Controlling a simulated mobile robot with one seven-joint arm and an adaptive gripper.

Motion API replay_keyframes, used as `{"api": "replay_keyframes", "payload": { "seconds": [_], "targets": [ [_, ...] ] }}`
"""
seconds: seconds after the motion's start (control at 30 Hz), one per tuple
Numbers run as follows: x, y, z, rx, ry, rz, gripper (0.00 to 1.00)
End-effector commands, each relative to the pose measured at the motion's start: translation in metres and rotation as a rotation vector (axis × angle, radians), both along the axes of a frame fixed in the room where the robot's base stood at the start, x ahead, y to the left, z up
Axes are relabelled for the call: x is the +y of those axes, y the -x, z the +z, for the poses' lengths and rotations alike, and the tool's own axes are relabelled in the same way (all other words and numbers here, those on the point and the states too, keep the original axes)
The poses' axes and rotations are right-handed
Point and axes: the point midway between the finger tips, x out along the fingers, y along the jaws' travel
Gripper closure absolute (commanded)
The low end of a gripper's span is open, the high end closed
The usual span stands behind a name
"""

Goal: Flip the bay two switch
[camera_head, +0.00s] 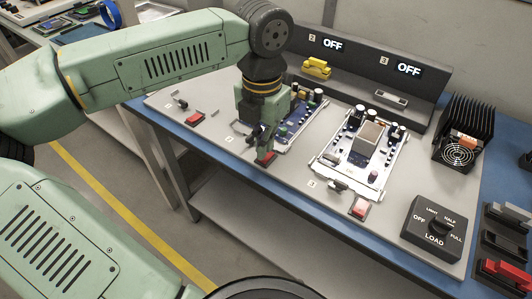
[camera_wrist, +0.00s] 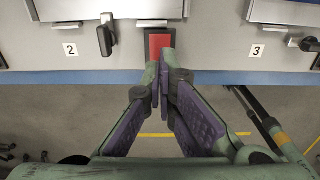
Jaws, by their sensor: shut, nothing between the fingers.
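The bay two switch is a red rocker in a dark frame, right of the "2" label (camera_wrist: 70,49) in the wrist view (camera_wrist: 158,42). In the head view only a little of its red (camera_head: 268,159) shows under my gripper (camera_head: 264,156). In the wrist view my gripper (camera_wrist: 163,70) is shut and empty, its fingertips at the near edge of the switch. I cannot tell whether they touch it. The bay two circuit board (camera_head: 292,122) is partly hidden behind my gripper. The bay two display (camera_head: 332,44) reads OFF.
The bay three switch (camera_head: 360,207) and board (camera_head: 335,160) are to the right; its display (camera_head: 409,69) reads OFF. Another red switch (camera_head: 194,118) is to the left. A black lever (camera_wrist: 106,36) is left of the bay two switch.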

Motion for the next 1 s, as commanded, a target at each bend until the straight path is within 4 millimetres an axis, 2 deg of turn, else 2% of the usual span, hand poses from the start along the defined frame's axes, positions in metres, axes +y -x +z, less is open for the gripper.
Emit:
{"api": "replay_keyframes", "payload": {
  "seconds": [1.0],
  "targets": [
    [0.0000,0.0000,-0.0066,0.000,0.000,0.000,1.00]
  ]
}}
